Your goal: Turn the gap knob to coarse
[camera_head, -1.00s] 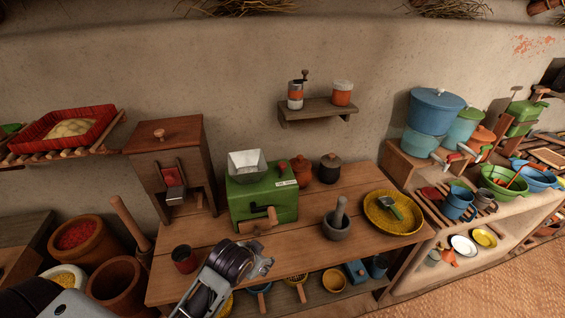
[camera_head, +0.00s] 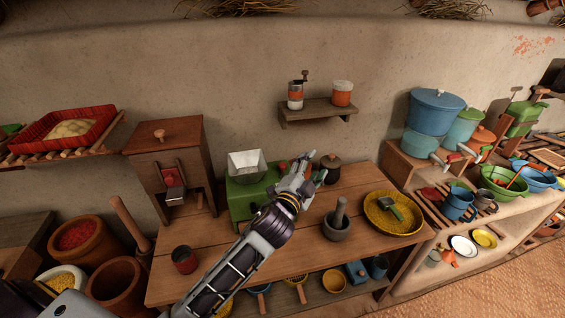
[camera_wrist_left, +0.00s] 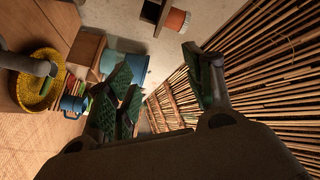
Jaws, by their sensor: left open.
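My left gripper (camera_head: 316,171) is open and empty, over the mill's right end. My forearm covers the mill's front right and crank. In the left wrist view the green-padded fingers (camera_wrist_left: 165,85) are spread apart, and neither mill nor knob shows. My right gripper is not in view.
A dark lidded pot (camera_head: 330,168) stands close beyond my fingers. A grey mortar (camera_head: 337,228) with a pestle and a yellow tray (camera_head: 378,222) are to the right. A reddish cup (camera_head: 184,259) stands left of my arm. A wall shelf (camera_head: 316,112) is above.

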